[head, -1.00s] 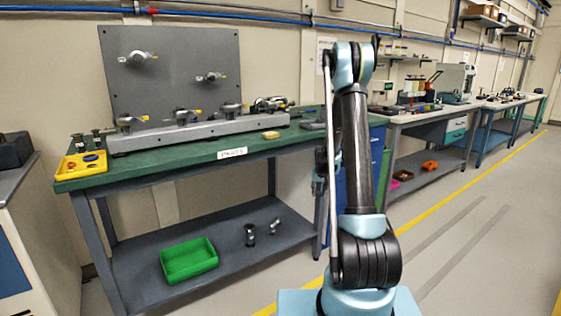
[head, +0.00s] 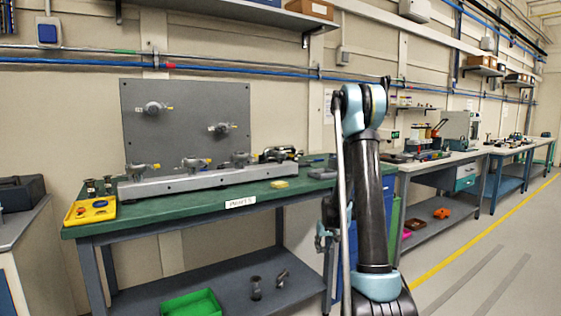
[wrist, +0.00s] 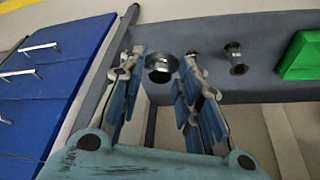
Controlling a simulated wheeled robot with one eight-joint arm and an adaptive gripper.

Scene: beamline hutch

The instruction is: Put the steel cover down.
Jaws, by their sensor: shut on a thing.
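The steel cover (wrist: 160,70), a short round grey metal piece with a dark recessed face, sits between the fingertips in the wrist view. My gripper (wrist: 158,72) is shut on it. In the head view my gripper (head: 325,236) hangs beside the right end of the green-topped bench, partly hidden behind my arm. The cover cannot be made out there. In the wrist view the grey lower shelf (wrist: 268,32) lies beyond the gripper; I see no contact between cover and shelf.
The lower shelf bears a green bin (head: 192,303) and two dark metal fittings (head: 256,288) (head: 282,279). The green bench top (head: 150,211) carries a yellow tray (head: 76,215), a grey rail with valves (head: 205,181) and a yellow block (head: 279,184). A blue drawer cabinet (wrist: 42,70) stands close by.

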